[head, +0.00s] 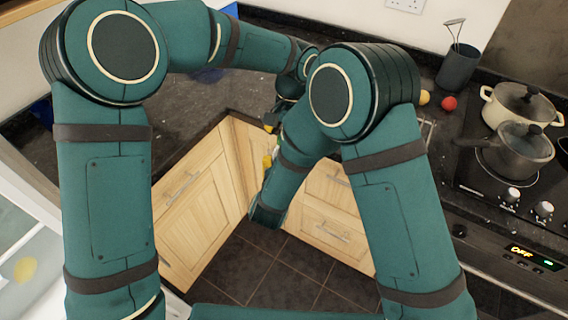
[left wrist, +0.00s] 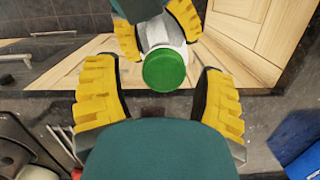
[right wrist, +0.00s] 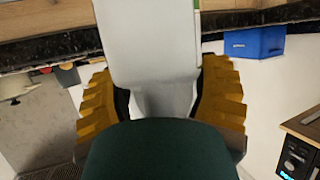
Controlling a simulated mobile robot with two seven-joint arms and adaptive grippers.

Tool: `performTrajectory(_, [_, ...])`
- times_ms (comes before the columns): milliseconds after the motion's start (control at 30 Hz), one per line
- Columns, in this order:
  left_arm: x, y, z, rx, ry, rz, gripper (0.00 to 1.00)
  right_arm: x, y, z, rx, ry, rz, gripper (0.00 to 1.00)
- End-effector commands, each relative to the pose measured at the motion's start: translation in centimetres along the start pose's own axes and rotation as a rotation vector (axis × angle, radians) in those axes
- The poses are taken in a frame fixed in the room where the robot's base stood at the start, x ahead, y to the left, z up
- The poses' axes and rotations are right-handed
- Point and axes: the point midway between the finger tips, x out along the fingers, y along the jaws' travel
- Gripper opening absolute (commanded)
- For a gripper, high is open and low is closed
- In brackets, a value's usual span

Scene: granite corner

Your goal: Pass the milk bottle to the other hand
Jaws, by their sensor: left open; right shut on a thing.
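The milk bottle is white with a green cap (left wrist: 165,68); in the left wrist view the cap faces my left camera. My right gripper (right wrist: 158,100) is shut on the bottle, whose pale body (right wrist: 155,45) fills the middle of the right wrist view. The right gripper's yellow fingers (left wrist: 160,28) also show behind the cap. My left gripper (left wrist: 161,98) is open, its two fingers spread on either side of and short of the cap, apparently not touching it. In the head view my arms hide the bottle; only small yellow finger parts show.
Dark granite worktops (head: 190,108) meet in a corner above wooden cupboards (head: 205,205). Pots (head: 518,148) stand on the hob at the right. A red ball-like item (head: 449,103) and a utensil holder (head: 457,68) are behind. A blue box (right wrist: 254,42) shows in the right wrist view.

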Motion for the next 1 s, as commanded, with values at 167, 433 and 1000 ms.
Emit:
performTrajectory(167, [-3.4, 0.0, -0.1, -0.001, 0.007, -0.001, 0.7, 0.0, 0.0, -0.1, 0.001, 0.003, 0.0, 0.23])
performTrajectory(433, [-8.4, 0.1, -0.1, 0.0, 0.006, 0.0, 0.7, 0.0, 0.0, -0.1, 0.001, 0.003, 0.0, 0.23])
performTrajectory(1000, [-3.7, -2.9, 1.6, -0.448, 0.038, 0.251, 0.7, 0.0, 0.0, -0.1, 0.001, 0.003, 0.0, 0.23])
